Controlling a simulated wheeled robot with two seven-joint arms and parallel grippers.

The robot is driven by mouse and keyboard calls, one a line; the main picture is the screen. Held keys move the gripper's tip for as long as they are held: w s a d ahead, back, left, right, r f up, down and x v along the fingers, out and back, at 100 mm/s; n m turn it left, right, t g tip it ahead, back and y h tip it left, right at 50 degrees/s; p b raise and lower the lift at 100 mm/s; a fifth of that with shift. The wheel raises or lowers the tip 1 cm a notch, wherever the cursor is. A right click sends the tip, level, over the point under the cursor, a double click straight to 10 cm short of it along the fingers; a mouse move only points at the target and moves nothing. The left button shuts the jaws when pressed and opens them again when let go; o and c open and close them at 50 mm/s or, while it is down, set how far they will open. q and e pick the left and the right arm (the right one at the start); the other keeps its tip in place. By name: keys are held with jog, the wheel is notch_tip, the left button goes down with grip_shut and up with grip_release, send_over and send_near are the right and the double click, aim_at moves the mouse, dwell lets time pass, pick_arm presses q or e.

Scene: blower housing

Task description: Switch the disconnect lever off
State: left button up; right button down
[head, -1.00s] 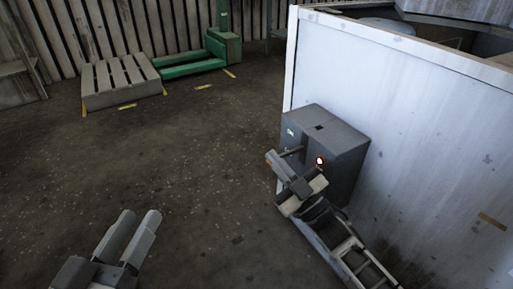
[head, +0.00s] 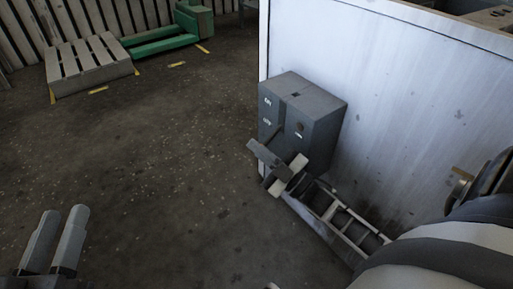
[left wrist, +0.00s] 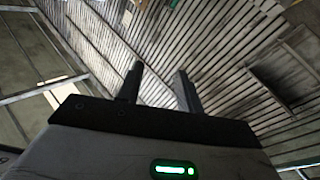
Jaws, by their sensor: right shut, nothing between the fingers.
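The grey disconnect box (head: 318,105) is mounted on the white housing wall. Its left face carries an ON label with an OFF label below it. The round lamp (head: 300,127) on its front is dark. A dark bar, seemingly the lever (head: 274,135), shows low on the left face below OFF, partly hidden by my right gripper. My right gripper (head: 259,151) is shut and empty, just in front of the box's lower left; I cannot tell whether it touches the lever. My left gripper (head: 58,238) is open and empty at the lower left, also seen in the left wrist view (left wrist: 158,82).
The white housing wall (head: 390,100) fills the right side. The floor between is clear.

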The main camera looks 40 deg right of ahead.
jog(key=shift+a, duration=0.1)
